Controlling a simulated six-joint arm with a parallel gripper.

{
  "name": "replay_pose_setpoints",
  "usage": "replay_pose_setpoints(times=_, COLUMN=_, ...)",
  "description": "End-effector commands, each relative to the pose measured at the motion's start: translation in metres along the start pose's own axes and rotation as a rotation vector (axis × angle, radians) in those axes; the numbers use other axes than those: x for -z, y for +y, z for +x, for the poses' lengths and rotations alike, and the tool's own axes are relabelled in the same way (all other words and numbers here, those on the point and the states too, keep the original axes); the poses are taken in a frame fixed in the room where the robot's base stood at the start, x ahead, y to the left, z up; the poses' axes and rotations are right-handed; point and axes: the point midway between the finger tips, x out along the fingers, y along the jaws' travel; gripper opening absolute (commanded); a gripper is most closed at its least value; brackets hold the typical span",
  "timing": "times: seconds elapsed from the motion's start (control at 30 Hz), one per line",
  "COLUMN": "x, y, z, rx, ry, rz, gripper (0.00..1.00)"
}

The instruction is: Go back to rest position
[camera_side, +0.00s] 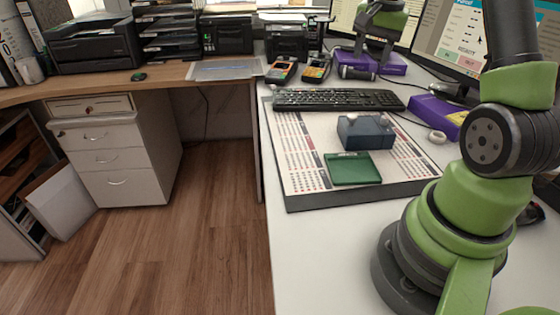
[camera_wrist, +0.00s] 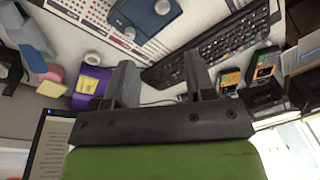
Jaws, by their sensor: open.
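My gripper (camera_side: 372,50) is at the back of the desk in the side view, in front of the monitors and above the purple boxes. In the wrist view my gripper (camera_wrist: 160,74) has its two dark fingers spread apart, with nothing between them. A dark blue box (camera_side: 366,133) rests on the printed mat (camera_side: 305,165), well away from the fingers. It also shows in the wrist view (camera_wrist: 143,14) near the top. A flat green piece (camera_side: 352,169) lies on the mat in front of the blue box.
Two card terminals (camera_side: 281,71) stand near the back left. A purple box (camera_side: 436,112) and a white tape roll (camera_side: 437,137) are right of the mat. Monitors (camera_side: 466,40) stand behind. The white desk front is bare.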

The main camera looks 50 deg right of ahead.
Motion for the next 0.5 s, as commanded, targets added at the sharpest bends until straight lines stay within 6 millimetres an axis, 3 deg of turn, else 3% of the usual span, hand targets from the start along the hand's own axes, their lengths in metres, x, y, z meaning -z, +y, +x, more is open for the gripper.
replay_pose_setpoints(times=0.03, x=-0.025, y=-0.015, z=-0.022, rx=0.038, ry=0.023, rz=-0.08, gripper=0.49)
replay_pose_setpoints(times=0.1, x=-0.056, y=-0.027, z=-0.044, rx=0.086, ry=0.046, rz=-0.177, gripper=0.49)
replay_pose_setpoints(times=0.23, x=-0.118, y=-0.035, z=-0.08, rx=0.181, ry=0.086, rz=-0.357, gripper=0.49)
replay_pose_setpoints(times=0.37, x=-0.177, y=-0.026, z=-0.104, rx=0.282, ry=0.119, rz=-0.53, gripper=0.49)
replay_pose_setpoints(times=0.5, x=-0.232, y=-0.003, z=-0.116, rx=0.395, ry=0.146, rz=-0.704, gripper=0.49)
